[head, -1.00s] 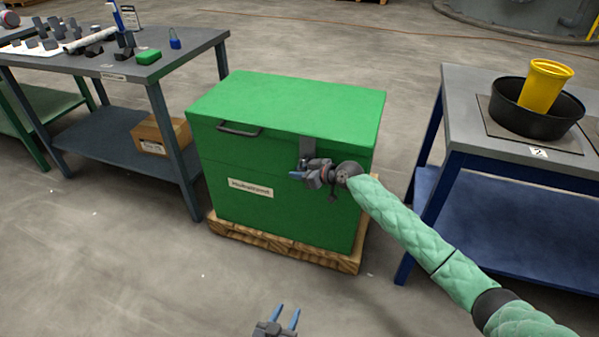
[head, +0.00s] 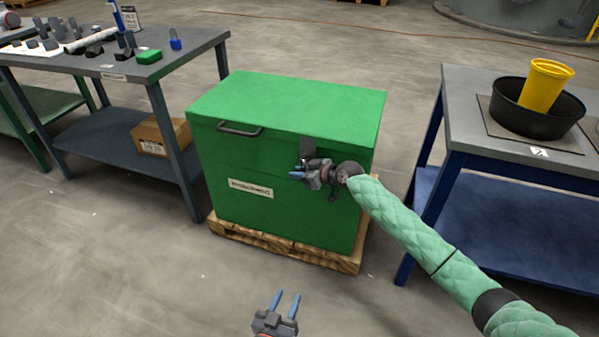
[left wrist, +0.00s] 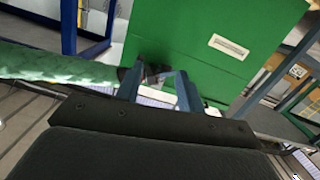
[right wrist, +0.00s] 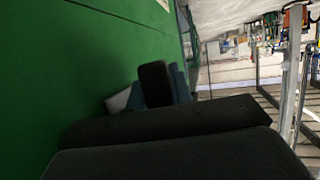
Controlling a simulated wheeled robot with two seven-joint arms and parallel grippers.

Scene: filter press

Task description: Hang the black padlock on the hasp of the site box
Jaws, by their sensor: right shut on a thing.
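The green site box (head: 285,100) stands closed on a pallet. Its grey hasp strap (head: 307,145) hangs down the front near the right end; its lower end is hidden behind my right gripper (head: 298,175). That gripper is at the box front, shut on the black padlock (right wrist: 155,84), whose dark body shows between the blue fingers in the right wrist view. The shackle, and whether it touches the hasp, cannot be made out. My left gripper (head: 285,304) is open and empty, low in front of the box; its parted fingers show in the left wrist view (left wrist: 158,92).
A grey table (head: 185,50) at left holds a green block (head: 149,57), a blue padlock-like item (head: 175,44) and several dark parts. A blue-framed table (head: 465,130) at right bears a black basin (head: 520,118) with a yellow container (head: 546,84). Floor in front is clear.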

